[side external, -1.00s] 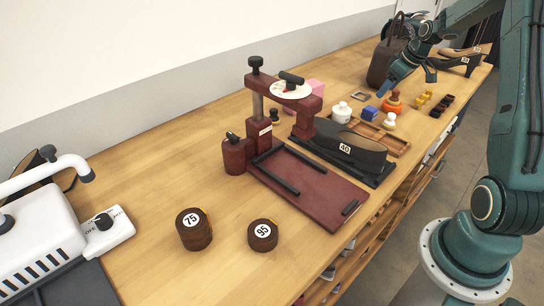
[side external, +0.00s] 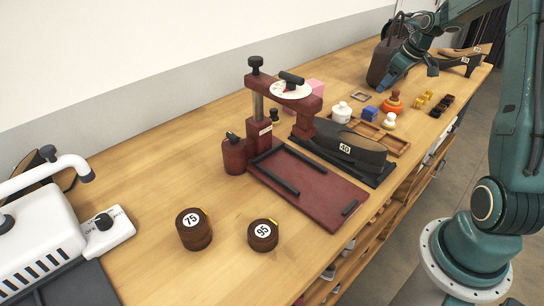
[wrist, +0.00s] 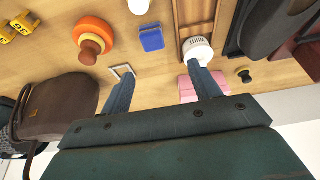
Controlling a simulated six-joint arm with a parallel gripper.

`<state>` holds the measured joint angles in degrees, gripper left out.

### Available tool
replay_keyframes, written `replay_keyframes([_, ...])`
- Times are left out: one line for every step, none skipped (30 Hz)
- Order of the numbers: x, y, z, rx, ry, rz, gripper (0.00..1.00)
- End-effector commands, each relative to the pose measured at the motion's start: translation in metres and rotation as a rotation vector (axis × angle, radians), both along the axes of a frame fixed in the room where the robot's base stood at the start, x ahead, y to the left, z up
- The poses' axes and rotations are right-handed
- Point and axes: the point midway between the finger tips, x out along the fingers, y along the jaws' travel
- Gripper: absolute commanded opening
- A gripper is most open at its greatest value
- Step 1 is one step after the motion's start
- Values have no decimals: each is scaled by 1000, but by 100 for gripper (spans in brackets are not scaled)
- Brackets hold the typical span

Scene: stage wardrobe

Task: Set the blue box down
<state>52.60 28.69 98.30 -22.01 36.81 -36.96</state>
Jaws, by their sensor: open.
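The small blue box (side external: 369,112) rests on the wooden bench, beside the left end of a wooden tray and a white lidded jar. In the wrist view the blue box (wrist: 151,40) sits on bare bench top, apart from both fingers. My gripper (side external: 408,79) is open and empty, above the bench and farther back than the box. In the wrist view my gripper (wrist: 161,84) has its two blue-grey fingers wide apart, with nothing between them.
An orange ringed piece (side external: 393,102) and a white knobbed piece (side external: 388,121) stand near the box. The white jar (side external: 342,112) and wooden tray (side external: 398,145) are close by. A brown bag (side external: 382,65) stands behind my gripper. A square frame (side external: 359,96) lies flat.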

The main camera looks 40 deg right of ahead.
Motion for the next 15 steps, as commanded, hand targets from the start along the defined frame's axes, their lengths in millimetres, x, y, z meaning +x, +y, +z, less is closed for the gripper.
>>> replay_keyframes([3, 9, 7, -5, -1, 6, 62])
replay_keyframes([4, 15, 12, -6, 0, 7, 62])
replay_keyframes([5, 24, 18, -8, 1, 7, 62])
replay_keyframes([6, 31, 23, -10, 2, 10, 62])
replay_keyframes([7, 39, 29, -14, 3, 10, 62])
replay_keyframes([8, 51, 36, -16, 4, 13, 62])
replay_keyframes([8, 60, 42, -18, 5, 14, 62])
replay_keyframes([8, 69, 48, -20, 6, 15, 62])
replay_keyframes([8, 82, 56, -24, 6, 16, 62])
replay_keyframes([7, 92, 61, -26, 6, 18, 62])
replay_keyframes([6, 103, 67, -28, 6, 18, 62])
replay_keyframes([4, 115, 74, -31, 7, 18, 62])
replay_keyframes([2, 125, 79, -32, 6, 18, 62])
replay_keyframes([0, 135, 84, -34, 6, 20, 62])
replay_keyframes([-3, 148, 90, -37, 4, 19, 62])
